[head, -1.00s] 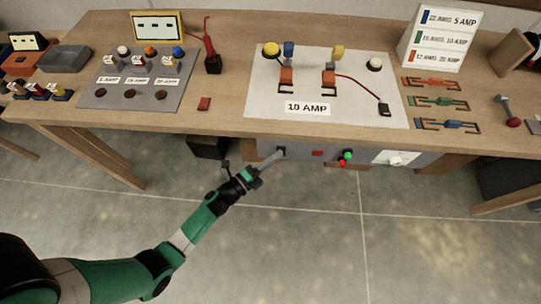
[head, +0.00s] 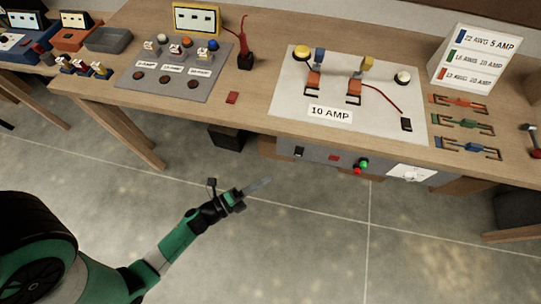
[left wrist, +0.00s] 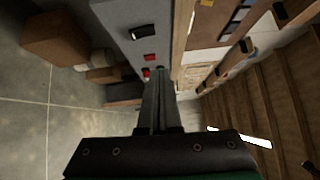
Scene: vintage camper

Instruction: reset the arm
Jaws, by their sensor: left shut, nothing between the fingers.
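My left gripper (head: 256,187) is shut and empty in the head view. It is in the air in front of the workbench, below the table edge and apart from the panel. In the left wrist view its closed fingers (left wrist: 158,105) point toward the grey front panel (left wrist: 125,15). That panel has a black switch (left wrist: 144,31) and a red button (left wrist: 150,57). In the head view the grey front panel (head: 318,161) hangs under the table edge, with green and red lights (head: 360,166). My right gripper is not in view.
On the wooden table (head: 265,95) lies a white board (head: 325,80) labelled 10 AMP. A grey panel with knobs (head: 175,70) is at its left, and a wire-gauge sign (head: 475,60) and colored fuse pieces (head: 463,123) are at its right. The floor in front is clear.

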